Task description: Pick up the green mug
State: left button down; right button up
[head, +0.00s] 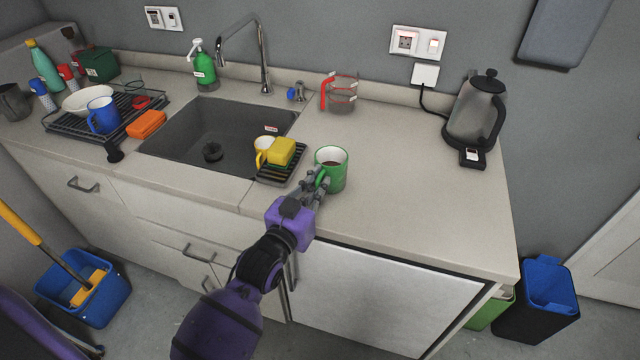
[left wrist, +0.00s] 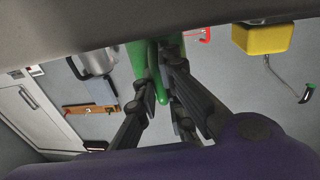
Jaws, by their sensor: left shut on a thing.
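The green mug (head: 336,174) is upright at the front part of the counter, right of the black rack. Some dark content shows inside it. My left gripper (head: 318,184) reaches it from the front left and is shut on its handle side. In the left wrist view, green parts of the mug (left wrist: 143,62) show between and behind my left fingers (left wrist: 160,100). The fingers hide part of the handle. I cannot tell whether the mug's base touches the counter. My right gripper is not in view.
A yellow sponge (head: 281,151) and a yellow mug (head: 263,148) are close left of the green mug, by the sink (head: 190,150). A glass measuring jug (head: 342,95) and a kettle (head: 474,112) stand behind. The counter (head: 420,190) to the right is clear.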

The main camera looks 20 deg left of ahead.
aim_at(324, 168)
pick_arm(q)
notch_tip(324, 168, up, 3)
jog(key=shift+r, duration=0.1)
jog(key=s+a+r, duration=0.4)
jog(key=s+r, duration=0.5)
jog(key=s, duration=0.4)
jog(key=shift+s+a+r, duration=0.15)
jog(key=shift+a+r, duration=0.05)
